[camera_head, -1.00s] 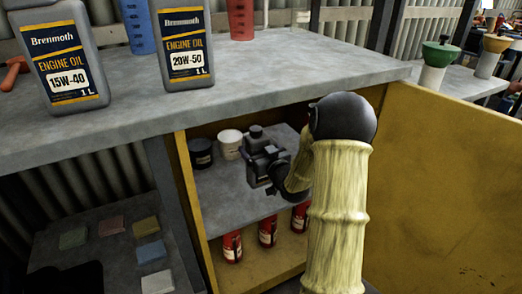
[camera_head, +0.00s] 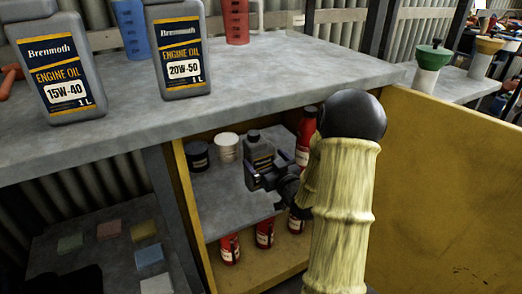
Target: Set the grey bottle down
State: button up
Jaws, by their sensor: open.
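The grey bottle (camera_head: 258,148) with a dark cap stands upright on the grey upper shelf (camera_head: 222,184) inside the yellow cabinet. My gripper (camera_head: 259,176) is open in front of the bottle, at the height of its lower part. It hides the bottle's lower front and base. I cannot tell whether the fingertips still lie beside the bottle or are clear of it.
A dark tub (camera_head: 197,156) and a white tub (camera_head: 228,147) stand left of the bottle. A red bottle (camera_head: 304,140) stands to its right, partly behind my arm. Red cans (camera_head: 264,233) stand below. The open yellow door (camera_head: 445,190) is at right; the worktop (camera_head: 300,75) overhangs.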

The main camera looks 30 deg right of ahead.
jog(key=s+p, duration=0.1)
jog(key=s, duration=0.5)
jog(key=shift+s, duration=0.2)
jog(key=shift+a, duration=0.1)
jog(key=a+f+g, duration=0.1)
jog(key=a+g, duration=0.1)
jog(key=s+a+f+g, duration=0.1)
jog(key=a+g, duration=0.2)
jog(key=a+f+g+h, duration=0.1)
jog(key=a+f+g, duration=0.1)
jog(key=g, duration=0.1)
jog(key=shift+s+a+f+n, duration=0.1)
jog(key=shift+s+a+n, duration=0.2)
jog(key=shift+s+a, duration=0.1)
jog(key=s+a+m+g, duration=0.1)
jog(key=s+a+g, duration=0.6)
jog(key=s, duration=0.7)
jog(key=shift+a+r, duration=0.2)
jog(key=shift+a, duration=0.95)
